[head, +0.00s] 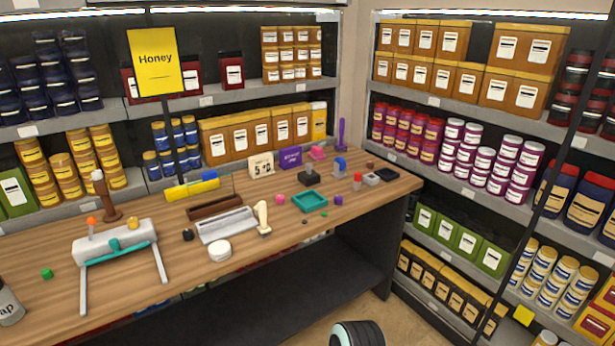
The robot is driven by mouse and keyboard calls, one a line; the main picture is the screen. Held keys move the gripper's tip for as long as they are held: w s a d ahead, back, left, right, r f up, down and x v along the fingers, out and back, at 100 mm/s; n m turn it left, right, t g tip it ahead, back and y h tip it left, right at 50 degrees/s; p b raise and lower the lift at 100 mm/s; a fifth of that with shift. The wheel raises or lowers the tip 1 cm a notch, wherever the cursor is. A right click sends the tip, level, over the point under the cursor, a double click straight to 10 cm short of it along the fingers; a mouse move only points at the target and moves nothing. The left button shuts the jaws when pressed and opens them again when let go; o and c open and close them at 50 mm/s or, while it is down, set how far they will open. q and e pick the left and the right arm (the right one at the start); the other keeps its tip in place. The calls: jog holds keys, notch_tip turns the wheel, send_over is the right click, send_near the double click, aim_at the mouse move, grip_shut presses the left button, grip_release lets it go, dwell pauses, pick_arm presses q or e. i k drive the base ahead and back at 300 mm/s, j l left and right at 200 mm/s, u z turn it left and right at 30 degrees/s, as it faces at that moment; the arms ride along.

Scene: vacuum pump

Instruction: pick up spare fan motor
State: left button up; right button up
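No part on the wooden table (150,285) is clearly recognisable as the spare fan motor. Small parts at the table's right end include a dark block with a grey post (308,178), a blue piece on a grey base (340,165), a red-topped cylinder (357,181) and a grey block (371,179). A dark box (386,174) lies near the right edge. Neither of my grippers is in view.
A white legged device (115,245) stands on the table's left, near a brown-handled tool (103,195). A grey tray (228,223), white puck (219,249) and cream tool (262,218) occupy the middle. Stocked shelves (440,105) line the back and right. The front-left tabletop is mostly bare.

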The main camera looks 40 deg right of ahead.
aim_at(309, 178)
jog(key=l+u, duration=0.3)
jog(key=l, duration=0.75)
jog(key=l+u, duration=0.25)
jog(key=l, duration=0.85)
